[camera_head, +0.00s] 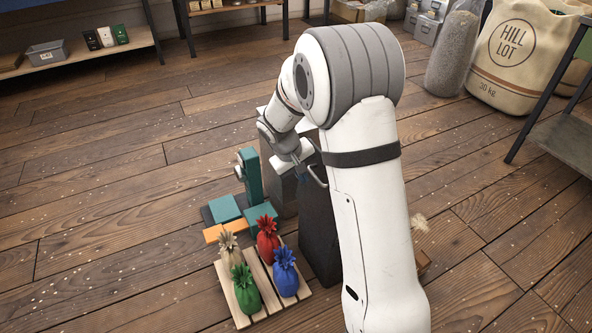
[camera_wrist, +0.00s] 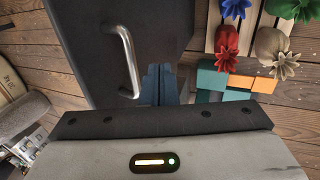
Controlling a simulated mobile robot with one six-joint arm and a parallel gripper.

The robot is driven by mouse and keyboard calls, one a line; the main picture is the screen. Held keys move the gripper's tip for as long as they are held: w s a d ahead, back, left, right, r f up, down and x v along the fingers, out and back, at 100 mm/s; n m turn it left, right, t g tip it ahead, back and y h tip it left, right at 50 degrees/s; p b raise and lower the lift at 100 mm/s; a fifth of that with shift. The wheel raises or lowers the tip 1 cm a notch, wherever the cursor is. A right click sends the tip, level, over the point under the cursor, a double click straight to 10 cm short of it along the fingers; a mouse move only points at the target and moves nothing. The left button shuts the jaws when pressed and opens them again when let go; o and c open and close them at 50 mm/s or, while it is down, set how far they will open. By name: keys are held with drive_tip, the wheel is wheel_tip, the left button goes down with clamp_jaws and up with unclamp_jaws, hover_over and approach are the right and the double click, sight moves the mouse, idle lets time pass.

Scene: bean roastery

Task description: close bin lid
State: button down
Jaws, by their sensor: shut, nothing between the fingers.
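The bin (camera_head: 283,188) is a grey box on the floor behind my arm, partly hidden by it. A dark flat panel that looks like its lid (camera_head: 318,235) stands at its front right; my arm covers part of it, and I cannot tell its exact angle. A bent metal handle (camera_head: 318,178) shows near the panel's top. In the wrist view the dark lid (camera_wrist: 80,45) fills the upper left, with the handle (camera_wrist: 128,62) on it. My gripper (camera_wrist: 160,70) is shut and empty, with blue fingers just right of the handle; contact is unclear. It also shows in the head view (camera_head: 303,178).
A slatted pallet (camera_head: 290,302) carries red, blue, green and tan tied sacks in front of the bin. Teal and orange blocks (camera_head: 222,210) lie left of it. A HILL LOT sack (camera_head: 522,60) and table stand at right.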

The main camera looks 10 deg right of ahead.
sight(315, 175)
drive_tip(key=shift+w+d+b, duration=0.2)
drive_tip(key=shift+w+d, duration=0.1)
drive_tip(key=shift+d, duration=0.6)
drive_tip(key=shift+w+d+b, duration=0.2)
drive_tip(key=shift+w+d, duration=0.1)
drive_tip(key=shift+d, duration=0.6)
drive_tip(key=shift+r+p, duration=0.15)
drive_tip(key=shift+p, duration=0.15)
